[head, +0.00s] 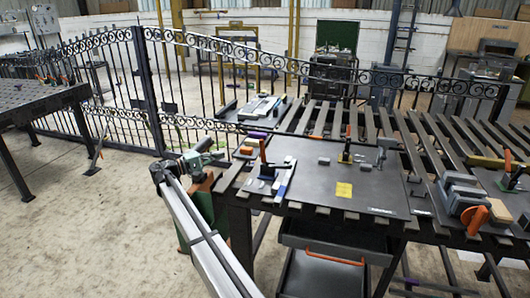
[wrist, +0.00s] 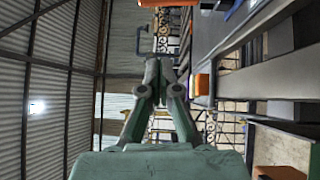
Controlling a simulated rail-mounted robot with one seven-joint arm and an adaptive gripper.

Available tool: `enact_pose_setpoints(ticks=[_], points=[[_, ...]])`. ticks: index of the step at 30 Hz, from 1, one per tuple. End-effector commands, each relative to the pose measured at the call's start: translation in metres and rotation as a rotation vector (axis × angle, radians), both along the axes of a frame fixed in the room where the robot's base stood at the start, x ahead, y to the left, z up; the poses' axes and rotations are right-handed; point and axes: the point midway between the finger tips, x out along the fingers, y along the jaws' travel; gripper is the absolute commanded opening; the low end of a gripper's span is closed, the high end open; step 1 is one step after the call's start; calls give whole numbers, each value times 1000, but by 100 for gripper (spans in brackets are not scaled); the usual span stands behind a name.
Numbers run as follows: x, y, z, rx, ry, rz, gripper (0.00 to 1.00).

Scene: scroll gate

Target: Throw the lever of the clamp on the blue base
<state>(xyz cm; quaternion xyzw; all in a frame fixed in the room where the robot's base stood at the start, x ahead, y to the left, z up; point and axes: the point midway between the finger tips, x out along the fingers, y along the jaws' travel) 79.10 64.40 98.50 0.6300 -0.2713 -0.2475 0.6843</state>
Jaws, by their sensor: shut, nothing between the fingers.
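A clamp with an upright orange-red lever (head: 263,150) stands at the left end of the dark worktable. A blue base strip (head: 283,187) shows beside its foot, with pale metal parts near it. My gripper (head: 208,150) is left of this clamp, apart from it, beyond the table's left edge. In the wrist view my gripper (wrist: 155,76) has its green fingers closed together with nothing between them. An orange piece (wrist: 203,84) lies to the right of the fingertips there; I cannot tell if it is the lever.
A second clamp (head: 346,152) with a dark green lever and another metal clamp (head: 382,155) stand further right. A yellow square (head: 344,190) lies on the tabletop (head: 310,180). A grey vise-like block with an orange handle (head: 474,215) is at far right. A scroll gate (head: 180,85) stands behind.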

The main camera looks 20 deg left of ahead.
Motion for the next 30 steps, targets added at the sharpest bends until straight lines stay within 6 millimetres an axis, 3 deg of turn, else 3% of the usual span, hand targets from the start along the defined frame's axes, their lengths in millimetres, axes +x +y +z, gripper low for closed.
enact_pose_setpoints(ticks=[8,22,30], points=[[12,-12,2,0,0,-1,0],[75,-71,8,1,1,-1,0],[74,-103,9,0,0,0,0]])
